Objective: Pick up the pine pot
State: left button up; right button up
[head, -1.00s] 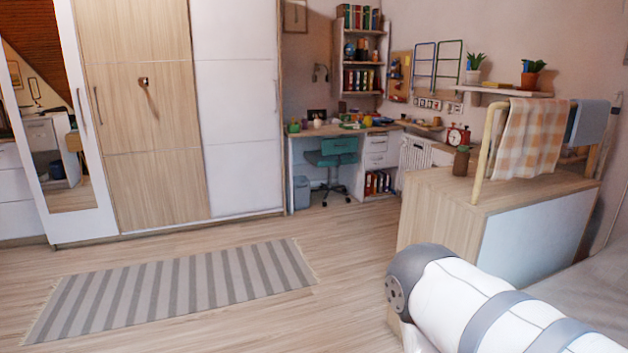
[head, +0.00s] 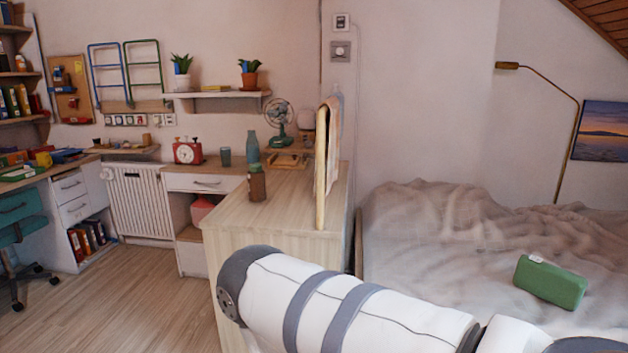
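I cannot tell for certain which thing is the pine pot. A white pot with a green plant (head: 182,76) stands on the wall shelf. A terracotta-brown pot with a green plant (head: 249,76) stands at the right end of the same shelf. A small brown jar with a dark top (head: 257,184) stands upright on the pale wooden cabinet (head: 285,212), in front of a teal bottle (head: 252,149). A white and grey link of my arm crosses the lower middle of the head view. Neither gripper shows.
A frame with cloth (head: 327,150) rises at the cabinet's right side. The bed (head: 440,235) holds a green case (head: 550,283). Floor at lower left is clear.

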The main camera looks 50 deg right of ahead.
aim_at(257, 191)
jog(key=i+j+z, duration=0.15)
jog(key=z, duration=0.35)
jog(key=i+j+z, duration=0.25)
jog(key=z, duration=0.2)
jog(key=i+j+z, duration=0.1)
jog(key=j+z, duration=0.2)
jog(key=z, duration=0.2)
jog(key=i+j+z, duration=0.1)
jog(key=j+z, duration=0.25)
jog(key=z, duration=0.15)
